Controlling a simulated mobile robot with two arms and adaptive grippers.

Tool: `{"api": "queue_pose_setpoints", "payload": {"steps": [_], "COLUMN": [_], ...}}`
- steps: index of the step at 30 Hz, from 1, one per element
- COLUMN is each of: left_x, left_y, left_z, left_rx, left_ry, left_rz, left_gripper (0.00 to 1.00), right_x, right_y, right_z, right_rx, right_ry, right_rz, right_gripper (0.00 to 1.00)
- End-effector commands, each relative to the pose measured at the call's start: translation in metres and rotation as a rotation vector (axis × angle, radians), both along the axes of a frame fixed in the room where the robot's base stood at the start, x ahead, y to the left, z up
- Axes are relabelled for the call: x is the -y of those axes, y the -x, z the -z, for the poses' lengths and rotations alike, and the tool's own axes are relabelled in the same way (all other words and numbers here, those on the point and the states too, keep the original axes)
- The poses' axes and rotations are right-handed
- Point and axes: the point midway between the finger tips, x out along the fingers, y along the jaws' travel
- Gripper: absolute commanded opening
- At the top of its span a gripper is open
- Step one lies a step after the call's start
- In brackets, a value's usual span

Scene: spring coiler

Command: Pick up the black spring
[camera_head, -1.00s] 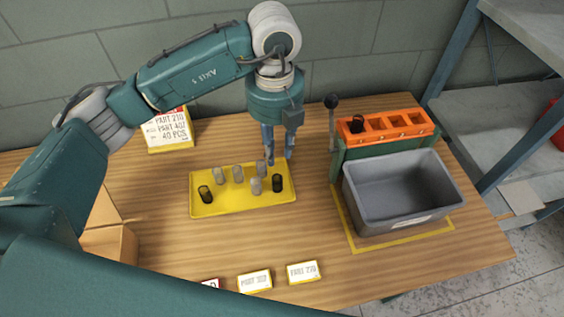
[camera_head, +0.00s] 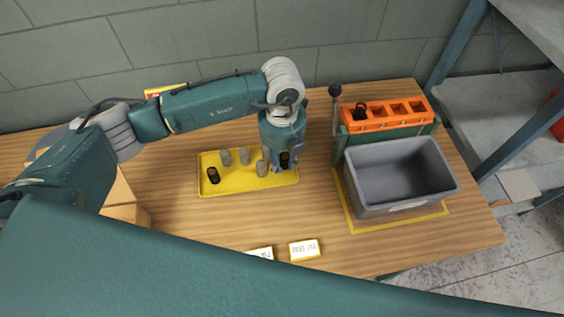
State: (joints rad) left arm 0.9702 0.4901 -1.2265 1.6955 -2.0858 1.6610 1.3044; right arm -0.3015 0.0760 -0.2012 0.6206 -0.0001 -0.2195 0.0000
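A yellow tray (camera_head: 235,187) on the wooden table holds several small upright springs. One black spring (camera_head: 213,175) stands at its left end. Another black spring (camera_head: 284,160) is at its right end, right against my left gripper in the picture. Grey springs (camera_head: 226,157) stand between them, one (camera_head: 262,168) just left of the fingers. My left gripper (camera_head: 277,165) points down over the tray's right end. The fingers are partly hidden and small, so I cannot tell whether they are open or closed on the right black spring. My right gripper is out of view.
An orange rack (camera_head: 385,124) with square slots holds a dark spring (camera_head: 360,110) in its left slot. A grey bin (camera_head: 400,203) stands in front of it. A black-knobbed lever (camera_head: 335,90) rises left of the rack. A label card (camera_head: 304,250) lies near the front.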

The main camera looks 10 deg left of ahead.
Motion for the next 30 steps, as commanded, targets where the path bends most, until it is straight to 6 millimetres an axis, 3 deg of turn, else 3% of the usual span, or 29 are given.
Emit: {"api": "queue_pose_setpoints", "payload": {"steps": [2,6,20,26,30], "left_x": [0.0,0.0,0.0,0.0,0.0], "left_y": [0.0,0.0,-0.001,-0.002,-0.003], "left_z": [0.0,-0.001,-0.006,-0.028,-0.058], "left_rx": [0.001,0.001,0.003,0.007,0.009], "left_ry": [0.0,0.0,0.0,0.002,0.002], "left_rz": [0.0,0.0,0.0,0.0,0.002], "left_gripper": [0.26,0.03,0.02,0.02,0.02], "right_x": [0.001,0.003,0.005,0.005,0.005], "right_y": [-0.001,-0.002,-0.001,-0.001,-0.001], "right_z": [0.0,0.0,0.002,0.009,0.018], "right_rx": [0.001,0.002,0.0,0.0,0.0], "right_ry": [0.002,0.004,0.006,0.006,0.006], "right_rz": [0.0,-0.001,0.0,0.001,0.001], "right_gripper": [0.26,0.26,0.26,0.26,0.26]}}
